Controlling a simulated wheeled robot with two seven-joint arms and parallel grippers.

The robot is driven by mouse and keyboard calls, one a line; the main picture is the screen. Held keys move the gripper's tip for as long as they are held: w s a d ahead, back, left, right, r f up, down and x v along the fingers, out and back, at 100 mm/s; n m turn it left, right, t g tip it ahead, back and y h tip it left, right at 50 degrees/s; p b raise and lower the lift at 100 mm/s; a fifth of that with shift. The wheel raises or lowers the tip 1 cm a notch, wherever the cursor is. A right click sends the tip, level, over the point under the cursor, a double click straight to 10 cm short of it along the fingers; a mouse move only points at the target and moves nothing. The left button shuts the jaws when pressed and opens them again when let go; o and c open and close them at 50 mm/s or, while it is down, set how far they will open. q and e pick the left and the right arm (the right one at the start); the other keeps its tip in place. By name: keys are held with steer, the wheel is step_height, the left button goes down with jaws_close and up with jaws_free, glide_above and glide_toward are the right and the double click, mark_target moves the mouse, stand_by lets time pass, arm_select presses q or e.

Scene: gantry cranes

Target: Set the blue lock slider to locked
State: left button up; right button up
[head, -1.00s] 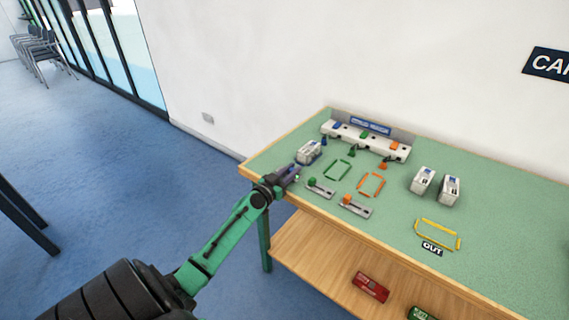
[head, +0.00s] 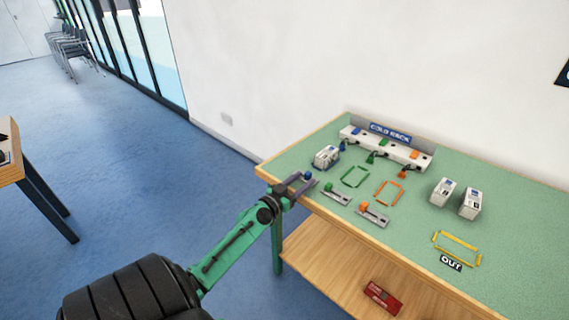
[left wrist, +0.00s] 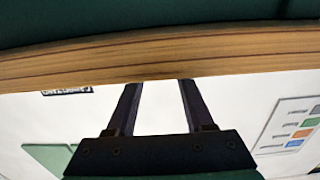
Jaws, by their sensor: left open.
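The blue lock slider's round knob (head: 308,176) shows at the front left of the green-topped table, left of the green slider (head: 333,193) and the orange slider (head: 371,214). My left gripper (head: 301,186) is at the table's front edge, its open fingers close to the blue knob. The fingers hide most of the blue slider's base, and I cannot tell whether they touch the knob. In the left wrist view my left gripper (left wrist: 160,88) is open with nothing between the fingers, and the blue slider does not show. My right gripper is not in view.
A white box (head: 326,157) stands just behind the blue slider. A white rack (head: 388,148) with coloured cables lies at the back. Two white boxes (head: 443,192) stand to the right. The table's wooden edge (head: 330,213) runs beside my gripper, with a shelf below.

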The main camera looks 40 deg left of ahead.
arm_select(q)
steer(key=s+b, duration=0.3)
steer(key=s, duration=0.7)
steer(key=shift+s+d, duration=0.15)
steer(key=shift+s, duration=0.15)
steer(key=shift+f, duration=0.1)
steer(key=s+f+n+g+y+p, duration=0.1)
steer(key=s+f+g+p, duration=0.4)
steer(key=f, duration=0.8)
steer(key=s+f+g+p, duration=0.1)
steer(key=s+f+g, duration=0.35)
steer(key=f, duration=0.85)
steer(key=s+d+f+m+g+p, duration=0.1)
steer(key=s+d+f+g, duration=0.1)
steer(key=s+d+f, duration=0.2)
steer(key=s+d+f+m+g+h+p, duration=0.1)
steer(key=s+d+f+g+p, duration=0.1)
steer(key=s, duration=0.9)
steer(key=s+d+f+m+g+p, duration=0.1)
steer(key=s+d+f+g, duration=0.2)
steer(key=s+d+f, duration=0.3)
steer(key=shift+s+d+f+m+p, duration=0.35)
steer(key=shift+s+d, duration=0.3)
steer(key=shift+s, duration=0.3)
